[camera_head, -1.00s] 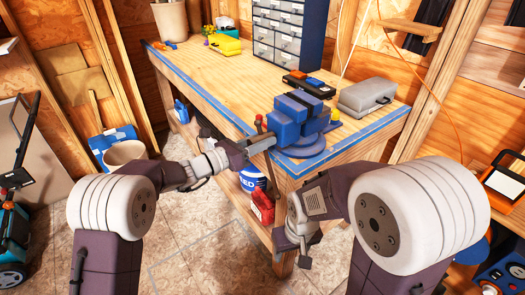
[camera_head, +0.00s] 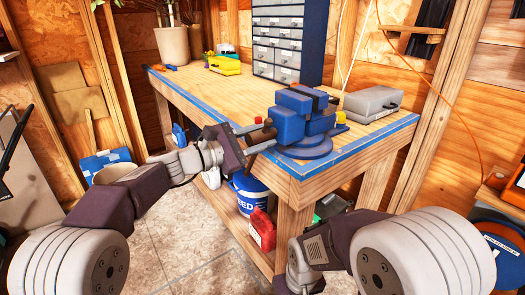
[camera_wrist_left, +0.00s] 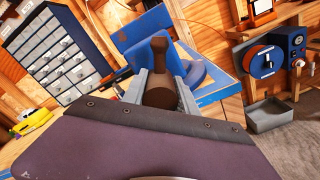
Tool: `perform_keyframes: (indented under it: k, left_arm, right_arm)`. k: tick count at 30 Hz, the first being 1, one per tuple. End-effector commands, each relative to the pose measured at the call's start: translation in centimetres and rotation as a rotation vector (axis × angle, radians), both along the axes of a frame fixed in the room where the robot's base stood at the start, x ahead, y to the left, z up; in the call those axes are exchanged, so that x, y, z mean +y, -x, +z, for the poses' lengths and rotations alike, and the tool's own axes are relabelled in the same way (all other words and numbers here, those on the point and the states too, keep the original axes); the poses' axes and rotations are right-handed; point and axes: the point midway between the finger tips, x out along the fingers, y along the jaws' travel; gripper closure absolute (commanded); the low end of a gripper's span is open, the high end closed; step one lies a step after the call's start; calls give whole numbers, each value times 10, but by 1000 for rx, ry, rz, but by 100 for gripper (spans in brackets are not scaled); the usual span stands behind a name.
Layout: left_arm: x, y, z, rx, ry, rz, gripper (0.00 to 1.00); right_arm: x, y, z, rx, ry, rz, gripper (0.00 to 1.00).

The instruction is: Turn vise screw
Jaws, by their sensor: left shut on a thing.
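The blue vise (camera_head: 290,126) is mounted at the near corner of the workbench. Its blue body also shows in the left wrist view (camera_wrist_left: 150,30), beyond my fingers. My left gripper (camera_head: 258,136) is at the vise's screw end, on its left side. In the left wrist view the grey fingers of the left gripper (camera_wrist_left: 160,92) are shut on the dark brown vise handle (camera_wrist_left: 159,62), with its knobbed end pointing away from me. A small red tip (camera_head: 258,120) shows just above the gripper. My right wrist is low at the bottom edge; its fingertips are cut off.
The wooden workbench (camera_head: 215,95) has a blue edge. A grey case (camera_head: 372,103), a drawer cabinet (camera_head: 290,45) and a yellow item (camera_head: 224,65) stand on it. Below are a blue bucket (camera_head: 250,195) and a red can (camera_head: 262,230).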

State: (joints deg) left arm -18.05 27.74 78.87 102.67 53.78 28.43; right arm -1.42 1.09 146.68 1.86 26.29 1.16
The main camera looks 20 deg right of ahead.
Motion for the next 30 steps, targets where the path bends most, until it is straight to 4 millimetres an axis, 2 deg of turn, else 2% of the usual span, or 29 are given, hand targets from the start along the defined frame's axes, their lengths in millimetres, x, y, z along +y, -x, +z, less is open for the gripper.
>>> perform_keyframes:
  k: [1, 15, 24, 30]
  left_arm:
    - [1, 0, -9, -40, -16, 0, 100]
    - [0, 0, -8, -458, -171, -3, 100]
    - [0, 0, -6, -664, -247, -7, 100]
    - [0, 0, -4, -720, -267, -8, 100]
  right_arm:
    - [0, 0, -14, 0, 0, 0, 44]
    - [0, 0, -66, 0, 0, 0, 44]
    - [0, 0, -84, 0, 0, 0, 44]
    - [0, 0, -87, 0, 0, 0, 44]
